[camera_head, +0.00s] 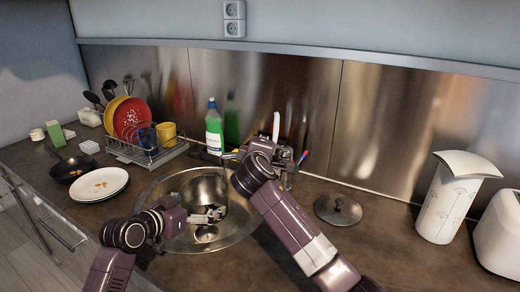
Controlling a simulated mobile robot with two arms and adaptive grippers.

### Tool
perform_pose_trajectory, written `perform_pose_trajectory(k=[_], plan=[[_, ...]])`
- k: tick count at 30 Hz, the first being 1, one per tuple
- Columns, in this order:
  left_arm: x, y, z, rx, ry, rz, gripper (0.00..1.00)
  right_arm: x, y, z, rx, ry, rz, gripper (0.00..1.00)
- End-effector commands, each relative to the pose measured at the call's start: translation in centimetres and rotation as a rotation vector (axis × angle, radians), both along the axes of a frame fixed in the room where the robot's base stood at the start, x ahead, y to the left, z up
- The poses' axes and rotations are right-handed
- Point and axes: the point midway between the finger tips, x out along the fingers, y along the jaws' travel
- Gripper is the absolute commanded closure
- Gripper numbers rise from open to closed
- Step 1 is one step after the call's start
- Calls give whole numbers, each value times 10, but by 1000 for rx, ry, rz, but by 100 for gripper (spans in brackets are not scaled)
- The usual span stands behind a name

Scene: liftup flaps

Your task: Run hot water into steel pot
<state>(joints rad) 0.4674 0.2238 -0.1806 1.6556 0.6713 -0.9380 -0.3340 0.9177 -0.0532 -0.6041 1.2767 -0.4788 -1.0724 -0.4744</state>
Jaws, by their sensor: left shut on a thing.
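The steel pot (199,187) is in the round steel sink (246,228), partly hidden behind my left arm. My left gripper (209,216) is low over the sink at the near side of the pot. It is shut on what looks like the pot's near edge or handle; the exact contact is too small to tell. The tap (231,156) is behind the sink, its spout near the pot. Its red-and-blue marked lever (303,157) shows beside my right gripper (283,157), whose fingers are mostly hidden by its wrist. I cannot make out flowing water.
A pot lid (338,209) lies on the counter right of the sink. A dish rack (146,150), a white plate (99,184) and a pan (72,168) are left. A white canister (445,205) stands right.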

Motion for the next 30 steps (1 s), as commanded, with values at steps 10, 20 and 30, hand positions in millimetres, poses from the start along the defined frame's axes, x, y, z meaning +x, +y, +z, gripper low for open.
perform_pose_trajectory(k=[10,20,30], plan=[[1,0,3,-2,-6,1,45,6,-12,23,14,-4,-4,100],[1,0,3,-2,-6,1,45,6,-11,21,17,1,-2,76],[1,0,3,-2,-6,1,45,-2,-8,19,21,5,0,76]])
